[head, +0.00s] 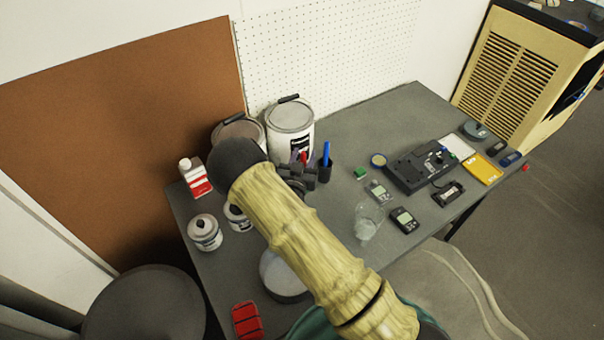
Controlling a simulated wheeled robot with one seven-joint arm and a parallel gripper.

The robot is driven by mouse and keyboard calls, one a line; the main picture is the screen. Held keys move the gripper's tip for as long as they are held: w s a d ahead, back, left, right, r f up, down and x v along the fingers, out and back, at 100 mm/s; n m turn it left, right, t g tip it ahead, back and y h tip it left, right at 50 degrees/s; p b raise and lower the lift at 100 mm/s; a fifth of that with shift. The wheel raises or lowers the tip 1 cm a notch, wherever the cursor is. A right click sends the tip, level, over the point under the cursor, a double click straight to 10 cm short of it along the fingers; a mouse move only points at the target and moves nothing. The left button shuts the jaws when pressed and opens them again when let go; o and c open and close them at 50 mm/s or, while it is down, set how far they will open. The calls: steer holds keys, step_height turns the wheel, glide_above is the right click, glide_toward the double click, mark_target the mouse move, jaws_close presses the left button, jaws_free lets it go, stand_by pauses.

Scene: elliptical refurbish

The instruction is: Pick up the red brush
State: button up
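My arm's pale link crosses the middle of the head view and hides part of the table. The dark shape beyond it appears to be my gripper (297,178), beside a black cup (324,172) at the back of the table. Its fingers are too small and covered to tell whether they are open or shut. A small upright red thing (303,157) shows just behind it and may be the red brush; its lower part is hidden. A flat red object (247,320) lies at the table's front left edge; I cannot tell what it is.
A blue item (326,152) stands in the cup. Paint cans (291,125), a red-and-white bottle (195,178) and small jars (205,232) crowd the left. A clear glass (367,222), meters (404,220) and a black device (420,168) occupy the right. The far middle tabletop (375,120) is clear.

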jaws_close()
steer(key=shift+r, duration=0.15)
stand_by(0.4)
step_height(320, 180, up, 10)
steer(key=shift+f+b, duration=0.15)
steer(key=shift+b, duration=0.4)
stand_by(0.4)
